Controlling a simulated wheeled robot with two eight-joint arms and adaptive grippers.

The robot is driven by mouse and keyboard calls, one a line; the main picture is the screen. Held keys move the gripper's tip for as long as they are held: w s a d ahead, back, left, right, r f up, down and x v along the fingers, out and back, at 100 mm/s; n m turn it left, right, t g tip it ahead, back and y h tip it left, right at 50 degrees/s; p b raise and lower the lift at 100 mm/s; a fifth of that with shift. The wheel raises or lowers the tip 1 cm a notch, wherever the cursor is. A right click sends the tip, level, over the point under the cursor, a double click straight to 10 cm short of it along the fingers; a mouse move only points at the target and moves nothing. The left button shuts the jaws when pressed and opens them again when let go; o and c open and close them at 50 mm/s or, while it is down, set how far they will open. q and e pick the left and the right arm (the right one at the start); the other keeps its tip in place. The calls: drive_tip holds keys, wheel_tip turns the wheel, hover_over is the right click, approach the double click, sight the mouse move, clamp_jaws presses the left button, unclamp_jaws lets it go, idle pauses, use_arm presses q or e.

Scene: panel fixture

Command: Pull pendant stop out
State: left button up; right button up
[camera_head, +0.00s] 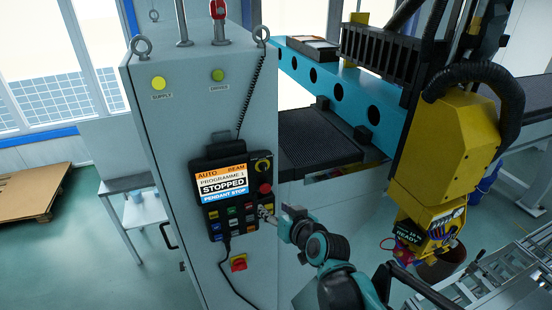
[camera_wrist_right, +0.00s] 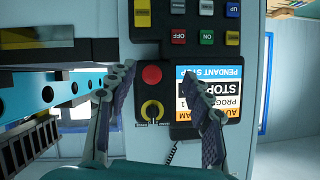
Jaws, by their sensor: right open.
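The pendant (camera_head: 198,166) is a black panel on the front of a grey cabinet. Its screen (camera_head: 222,182) reads "STOPPED" and "PENDANT STOP". The round red stop button (camera_head: 264,189) is at its right edge, below a yellow selector (camera_head: 263,166). In the right wrist view, the red stop button (camera_wrist_right: 152,74) shows between the two spread fingers of the gripper (camera_wrist_right: 160,73); contact cannot be told. My left gripper is not in view.
The grey cabinet (camera_head: 150,130) has a handle and a red-and-yellow switch (camera_head: 238,262) below the pendant. A coiled black cord (camera_head: 243,105) hangs above the pendant. A yellow machine head (camera_head: 455,140) and blue beam (camera_head: 350,95) stand at right.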

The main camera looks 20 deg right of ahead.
sight(267, 189)
drive_tip(key=shift+t, duration=0.3)
drive_tip(key=shift+w+d, duration=0.15)
drive_tip(key=shift+w, duration=4.25)
drive_tip(key=shift+f, duration=0.1)
